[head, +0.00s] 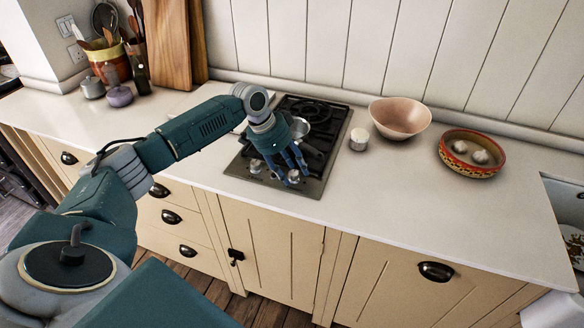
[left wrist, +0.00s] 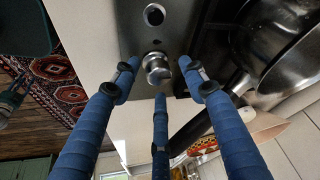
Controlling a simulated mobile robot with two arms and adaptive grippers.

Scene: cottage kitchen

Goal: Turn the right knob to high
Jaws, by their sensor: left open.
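The hob (head: 262,152) is set in the white counter, with small silver knobs on its front strip. The right knob (head: 293,177) is partly hidden by the blue fingers of my left gripper (head: 296,170). The left knob (head: 255,166) stands clear to the left. In the left wrist view, a silver knob (left wrist: 157,69) sits between the spread fingertips of my left gripper (left wrist: 158,78). The fingers are open around it; I cannot tell whether any touches it. The knob's pointer mark cannot be read. My right gripper is not in view.
A metal pan (head: 301,127) stands on the hob close behind my gripper; it also shows in the left wrist view (left wrist: 282,42). The front counter is clear.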

